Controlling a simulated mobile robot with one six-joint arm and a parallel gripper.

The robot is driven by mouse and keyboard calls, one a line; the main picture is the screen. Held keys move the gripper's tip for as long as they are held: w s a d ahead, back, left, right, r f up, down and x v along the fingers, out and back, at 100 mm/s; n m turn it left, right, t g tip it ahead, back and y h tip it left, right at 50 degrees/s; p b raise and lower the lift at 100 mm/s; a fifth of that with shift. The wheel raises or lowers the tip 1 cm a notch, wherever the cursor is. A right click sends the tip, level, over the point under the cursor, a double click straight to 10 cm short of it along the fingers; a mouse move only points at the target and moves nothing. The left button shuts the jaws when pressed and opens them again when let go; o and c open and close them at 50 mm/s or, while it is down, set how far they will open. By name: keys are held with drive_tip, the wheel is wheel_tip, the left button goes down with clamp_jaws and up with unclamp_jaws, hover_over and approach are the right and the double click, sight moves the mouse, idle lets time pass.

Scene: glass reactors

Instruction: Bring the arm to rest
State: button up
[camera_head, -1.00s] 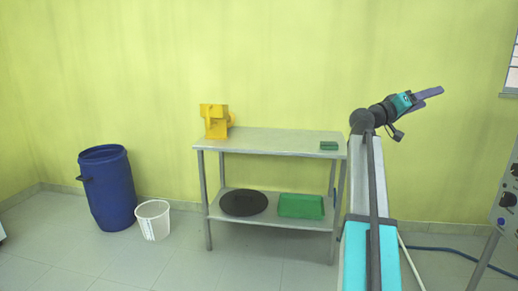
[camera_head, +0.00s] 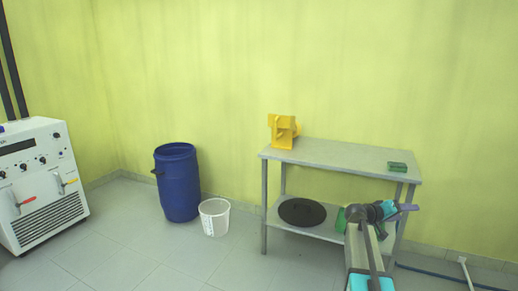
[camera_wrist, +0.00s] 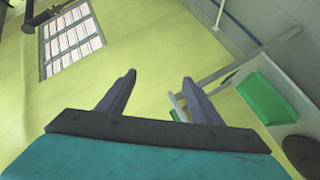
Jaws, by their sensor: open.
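My gripper (camera_head: 408,208) shows at the lower right of the head view, at the end of my arm, in front of the table's right end. In the wrist view my gripper (camera_wrist: 158,92) has its two fingers wide apart with nothing between them. The yellow wall shows beyond the fingers. My arm hides part of the table's lower shelf and much of a green box (camera_head: 341,220) on it.
A metal table (camera_head: 335,155) bears a yellow device (camera_head: 283,131) and a small green block (camera_head: 397,167). A black disc (camera_head: 302,212) lies on its shelf. A blue barrel (camera_head: 177,185), white bucket (camera_head: 214,218) and white machine (camera_head: 38,180) stand left. Floor in front is bare.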

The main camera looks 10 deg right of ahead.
drive_tip(key=s+a+f+n+g+y+p, duration=0.1)
drive_tip(key=s+a+f+n+y+p, duration=0.35)
drive_tip(key=a+f, duration=1)
drive_tip(key=s+a+f+m+g+y+p, duration=0.15)
drive_tip(key=s+a+f, duration=0.75)
drive_tip(key=f, duration=0.9)
drive_tip(key=s+a+f+g+y+p, duration=0.1)
drive_tip(key=s+a+f+g+y, duration=0.2)
drive_tip(key=s+a, duration=1)
drive_tip(key=s+a+f+n+g+y+p, duration=0.1)
drive_tip(key=s+a+f+y, duration=0.5)
drive_tip(key=s+a, duration=0.7)
drive_tip(key=s+f+g+p, duration=0.1)
drive_tip(key=s+f+g, duration=0.1)
drive_tip(key=s, duration=0.1)
drive_tip(key=shift+s+n, duration=0.15)
drive_tip(key=shift+n, duration=0.15)
drive_tip(key=shift+f, duration=0.1)
